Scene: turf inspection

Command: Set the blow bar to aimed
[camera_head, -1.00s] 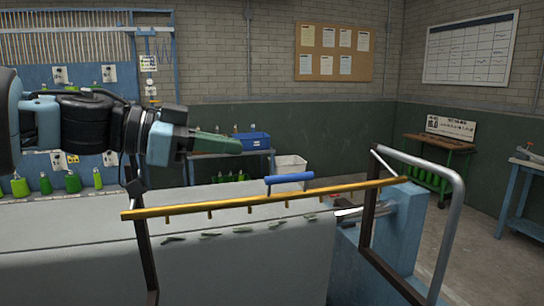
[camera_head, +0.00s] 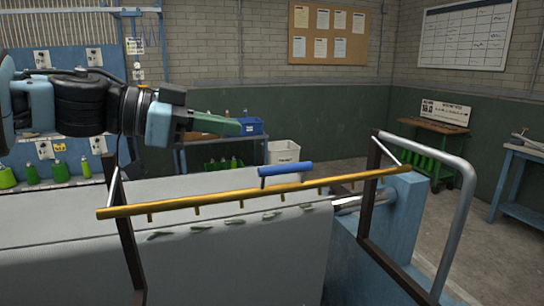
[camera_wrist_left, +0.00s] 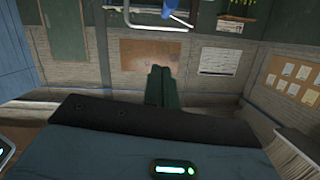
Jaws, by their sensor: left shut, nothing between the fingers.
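The blow bar (camera_head: 222,197) is a long yellow tube with several short nozzles pointing down. It spans two dark uprights above a pale belt (camera_head: 70,250). A blue handle (camera_head: 287,169) stands up from the bar, right of its middle. My left gripper (camera_head: 238,127) reaches in from the left, above and behind the bar, with its green fingers together and empty. It is left of the blue handle and does not touch it. In the left wrist view the shut fingers (camera_wrist_left: 158,86) point away, and a blue piece shows at the top edge. My right gripper is not in view.
Small green pieces (camera_head: 232,222) lie in a row on the belt under the bar. A grey bent rail (camera_head: 467,200) and a blue machine frame (camera_head: 407,210) stand at the right.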

